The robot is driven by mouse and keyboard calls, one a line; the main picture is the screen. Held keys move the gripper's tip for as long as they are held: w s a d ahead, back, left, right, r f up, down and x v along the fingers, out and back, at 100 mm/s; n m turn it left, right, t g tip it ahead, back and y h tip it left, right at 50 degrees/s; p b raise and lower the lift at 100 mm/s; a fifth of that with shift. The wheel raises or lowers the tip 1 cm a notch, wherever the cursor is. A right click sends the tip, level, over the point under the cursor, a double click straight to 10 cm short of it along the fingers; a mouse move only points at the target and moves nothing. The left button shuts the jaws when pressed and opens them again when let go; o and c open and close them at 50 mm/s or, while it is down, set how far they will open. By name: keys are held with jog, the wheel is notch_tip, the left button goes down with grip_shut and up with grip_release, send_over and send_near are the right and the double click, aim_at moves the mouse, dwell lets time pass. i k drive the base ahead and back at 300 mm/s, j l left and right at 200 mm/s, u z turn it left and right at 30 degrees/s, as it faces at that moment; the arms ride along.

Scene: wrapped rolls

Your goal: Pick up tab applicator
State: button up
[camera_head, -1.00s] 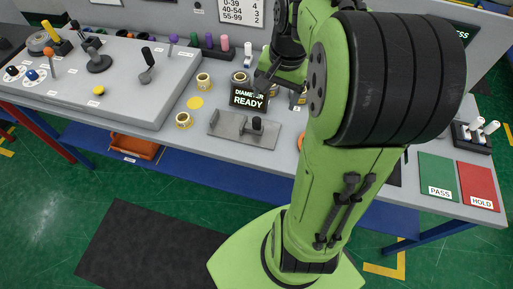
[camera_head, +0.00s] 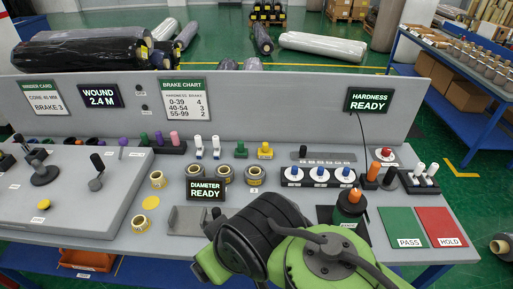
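No object is labelled as the tab applicator. A small yellow tool (camera_head: 265,151) stands at the back of the grey bench, right of a green piece (camera_head: 241,149), and may be it; I cannot be sure. My green and black arm crosses the lower middle of the head view. My gripper is not visible, so its opening and anything in it cannot be seen.
Blue-topped dials (camera_head: 319,174), an orange-topped black tool (camera_head: 373,171) and an orange-topped dark green cylinder (camera_head: 350,203) stand right. The PASS pad (camera_head: 403,226) and HOLD pad (camera_head: 441,226) lie front right.

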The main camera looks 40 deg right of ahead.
aim_at(420, 167)
jog(key=z, duration=2.95)
jog(key=i+l+z, duration=0.2)
jog(key=i+l, duration=0.6)
jog(key=l, duration=0.3)
jog(key=i+l+z, duration=0.2)
jog(key=i+l, duration=0.65)
jog(key=l, duration=0.15)
jog(key=i+l+z, duration=0.1)
jog(key=i+z, duration=0.25)
jog(key=i, duration=0.6)
jog(key=i+j+z, duration=0.15)
jog(key=j+z, duration=0.15)
jog(key=i+j+z, duration=0.25)
jog(key=j+z, duration=0.3)
jog(key=j, duration=0.15)
jog(key=j+z, duration=0.15)
jog(key=z, duration=0.3)
jog(key=k+j+z, duration=0.1)
jog(key=z, duration=0.35)
jog(key=j+z, duration=0.2)
jog(key=z, duration=0.25)
jog(key=k+z, duration=0.15)
jog(key=z, duration=0.3)
